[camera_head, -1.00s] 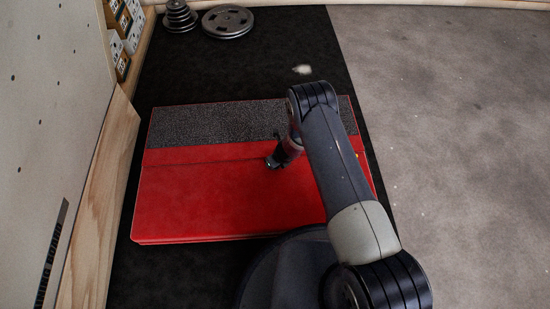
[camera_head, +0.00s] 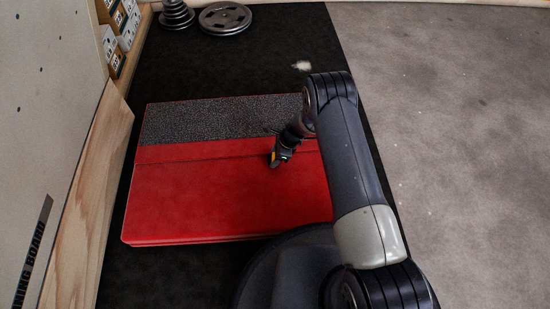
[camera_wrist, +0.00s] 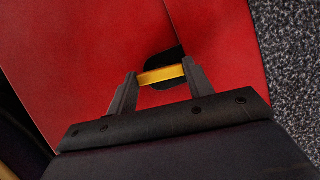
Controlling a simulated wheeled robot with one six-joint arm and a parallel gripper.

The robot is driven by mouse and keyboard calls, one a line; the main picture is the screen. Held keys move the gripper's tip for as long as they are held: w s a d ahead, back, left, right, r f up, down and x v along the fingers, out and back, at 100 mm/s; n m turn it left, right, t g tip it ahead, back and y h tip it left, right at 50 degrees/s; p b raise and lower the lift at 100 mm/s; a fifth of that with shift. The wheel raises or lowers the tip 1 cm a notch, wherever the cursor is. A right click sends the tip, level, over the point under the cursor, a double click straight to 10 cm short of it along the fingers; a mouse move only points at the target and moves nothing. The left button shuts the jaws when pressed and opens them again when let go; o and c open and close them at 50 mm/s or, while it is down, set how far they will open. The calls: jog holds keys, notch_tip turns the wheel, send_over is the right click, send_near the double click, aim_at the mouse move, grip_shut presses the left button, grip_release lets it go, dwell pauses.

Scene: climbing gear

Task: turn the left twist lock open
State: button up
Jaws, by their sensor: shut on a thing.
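The twist lock shows in the wrist view as a yellow bar (camera_wrist: 162,74) over a dark oval base (camera_wrist: 166,62) on the red pad (camera_wrist: 70,60). My gripper (camera_wrist: 162,77) has its two fingers at the two ends of the yellow bar and is shut on it. In the head view my gripper (camera_head: 278,158) points down at the red pad (camera_head: 220,200), just below its seam, with a bit of yellow showing beside the fingers. My arm hides the pad's right end, and any other lock there is out of sight.
A grey textured strip (camera_head: 210,120) runs along the pad's far side. Weight plates (camera_head: 225,18) lie at the back on the black mat (camera_head: 240,70). A wooden board (camera_head: 90,190) stands at the left. The grey floor (camera_head: 450,120) at the right is clear.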

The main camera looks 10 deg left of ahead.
jog(key=shift+n+b, duration=0.35)
jog(key=shift+n, duration=0.15)
jog(key=shift+n+g, duration=0.3)
jog(key=o, duration=1)
jog(key=p+v, duration=0.4)
jog(key=v, duration=0.7)
jog(key=shift+a+f, duration=0.1)
